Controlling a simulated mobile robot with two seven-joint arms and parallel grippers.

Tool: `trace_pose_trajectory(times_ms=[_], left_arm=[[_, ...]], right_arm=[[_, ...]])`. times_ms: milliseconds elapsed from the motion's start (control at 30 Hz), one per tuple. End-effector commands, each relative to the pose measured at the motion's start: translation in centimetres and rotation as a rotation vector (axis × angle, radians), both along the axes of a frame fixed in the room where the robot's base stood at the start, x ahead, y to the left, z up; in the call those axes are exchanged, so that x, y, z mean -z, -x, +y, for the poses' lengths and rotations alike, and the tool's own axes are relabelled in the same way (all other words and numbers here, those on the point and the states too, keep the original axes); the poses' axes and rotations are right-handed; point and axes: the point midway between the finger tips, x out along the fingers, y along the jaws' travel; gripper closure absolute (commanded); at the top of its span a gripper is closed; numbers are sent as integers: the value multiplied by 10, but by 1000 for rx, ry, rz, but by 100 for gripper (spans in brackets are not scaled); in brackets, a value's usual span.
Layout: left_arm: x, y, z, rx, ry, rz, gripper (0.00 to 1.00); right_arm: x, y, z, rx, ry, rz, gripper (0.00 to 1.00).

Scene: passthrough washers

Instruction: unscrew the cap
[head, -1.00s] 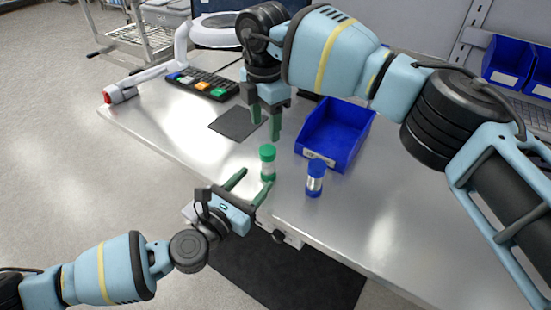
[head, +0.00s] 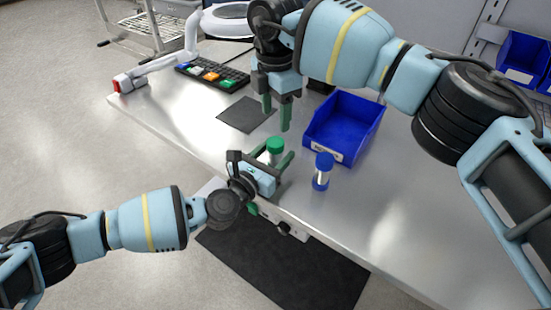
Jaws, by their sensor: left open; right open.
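A small container with a green cap (head: 275,145) stands upright near the table's front edge. A second container with a blue cap and a light middle band (head: 322,172) stands upright to its right. My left gripper (head: 275,153) is open at the green-capped container, with its fingers on either side of it. The gripper hides the container's lower part, and I cannot tell whether the fingers touch it. My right gripper (head: 277,110) is open and empty, fingers pointing down, above and behind the green cap in the picture.
An empty-looking blue bin (head: 368,128) stands behind the blue-capped container. The metal table (head: 400,215) is clear on the right. More blue bins (head: 522,60) sit on a rack at far right.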

Motion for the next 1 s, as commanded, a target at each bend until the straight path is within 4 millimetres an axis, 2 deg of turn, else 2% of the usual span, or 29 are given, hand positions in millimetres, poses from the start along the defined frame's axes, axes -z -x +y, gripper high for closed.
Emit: trace_pose_trajectory(times_ms=[333, 767, 1000], left_arm=[[0, -3, -2, 1, -1, -1, 45], [0, -3, -2, 0, -1, 0, 100], [0, -3, -2, 0, -1, 0, 100]], right_arm=[[0, 0, 0, 0, 0, 0, 44], [0, 0, 0, 0, 0, 0, 44], [0, 0, 0, -25, 0, 0, 44]])
